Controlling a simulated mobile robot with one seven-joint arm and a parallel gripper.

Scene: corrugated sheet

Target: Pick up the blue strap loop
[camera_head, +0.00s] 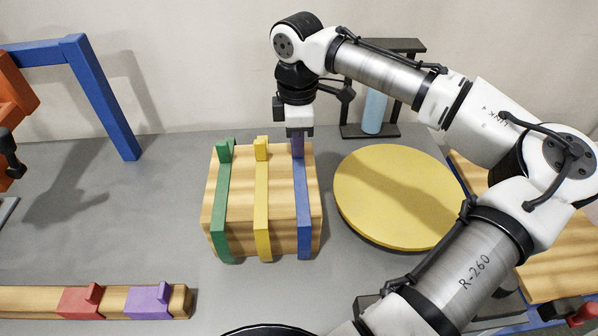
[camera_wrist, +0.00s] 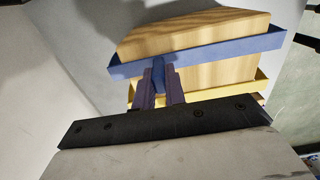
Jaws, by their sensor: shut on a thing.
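A wooden block (camera_head: 282,198) stands on the grey table with green, yellow and blue straps around it. The blue strap loop (camera_head: 303,215) is at the block's right side. It also crosses the block in the wrist view (camera_wrist: 215,52). My gripper (camera_head: 298,145) points down at the back end of the blue strap. In the wrist view my gripper (camera_wrist: 160,85) is shut on the blue strap's raised tab, which shows between the two fingers. The strap still lies around the block. The fingers hide part of the tab.
The yellow strap (camera_head: 262,210) and green strap (camera_head: 221,210) lie left of the blue one. A round yellow disc (camera_head: 395,195) is close on the right. A wooden bar (camera_head: 30,299) with red and purple pieces lies at front left. A blue frame (camera_head: 105,100) stands at left.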

